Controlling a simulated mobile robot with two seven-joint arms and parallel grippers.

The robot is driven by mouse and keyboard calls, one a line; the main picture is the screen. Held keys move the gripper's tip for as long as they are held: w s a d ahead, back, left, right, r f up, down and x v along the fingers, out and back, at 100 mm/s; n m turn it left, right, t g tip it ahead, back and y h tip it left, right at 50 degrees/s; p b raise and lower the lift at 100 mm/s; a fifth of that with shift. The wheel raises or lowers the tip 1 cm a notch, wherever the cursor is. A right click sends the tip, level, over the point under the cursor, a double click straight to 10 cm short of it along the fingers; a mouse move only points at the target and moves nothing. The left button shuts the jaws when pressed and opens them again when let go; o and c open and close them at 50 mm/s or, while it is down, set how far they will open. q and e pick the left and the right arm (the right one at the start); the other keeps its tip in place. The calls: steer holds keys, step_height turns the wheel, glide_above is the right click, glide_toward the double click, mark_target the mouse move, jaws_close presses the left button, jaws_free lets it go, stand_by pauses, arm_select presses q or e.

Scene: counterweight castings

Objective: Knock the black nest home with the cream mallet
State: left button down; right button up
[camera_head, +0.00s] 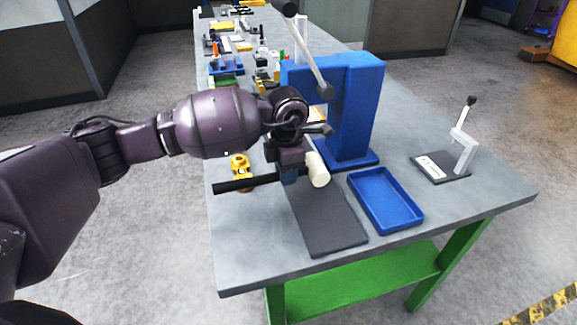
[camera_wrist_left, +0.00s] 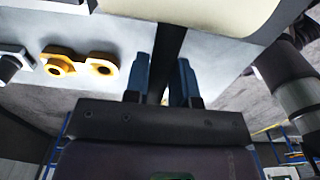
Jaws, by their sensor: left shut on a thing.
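The cream mallet has a cream head (camera_head: 318,170) and a black handle (camera_head: 235,183), held roughly level above the bench. My left gripper (camera_head: 289,176) is shut on the handle close to the head. In the left wrist view, the blue fingers (camera_wrist_left: 162,80) stand either side of the black handle (camera_wrist_left: 172,42), and the cream head (camera_wrist_left: 200,14) fills the top edge. I cannot pick out the black nest with certainty; my left arm hides part of the bench. My right gripper is not in view.
A dark mat (camera_head: 328,232) lies below and in front of the mallet, with a blue tray (camera_head: 416,219) to its right. A blue press (camera_head: 357,110) with a lever stands behind. A yellow casting (camera_head: 240,172) is behind the handle. A white-levered fixture (camera_head: 440,168) stands far right.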

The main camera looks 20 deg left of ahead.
arm_select(q)
steer(key=shift+s+r, duration=0.1)
steer(key=shift+r, duration=0.05)
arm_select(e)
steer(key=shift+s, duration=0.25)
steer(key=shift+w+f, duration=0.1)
arm_select(q)
steer(key=shift+w+a+f+b, duration=0.1)
steer(key=shift+w+f+b, duration=0.2)
steer(key=shift+f+b, duration=0.45)
steer(key=shift+w+a+f+b, duration=0.15)
steer(key=shift+f+b, duration=0.1)
steer(key=shift+f, duration=0.25)
steer(key=shift+w+f+b, duration=0.1)
steer(key=shift+f+b, duration=0.1)
steer(key=shift+f, duration=0.25)
steer(key=shift+w+a+r, duration=0.15)
steer(key=shift+w+a, duration=0.25)
steer(key=shift+w, duration=0.25)
steer(key=shift+w+a, duration=0.1)
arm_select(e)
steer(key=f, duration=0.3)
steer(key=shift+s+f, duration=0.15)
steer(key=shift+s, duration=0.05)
arm_select(q)
steer(key=shift+r, duration=0.1)
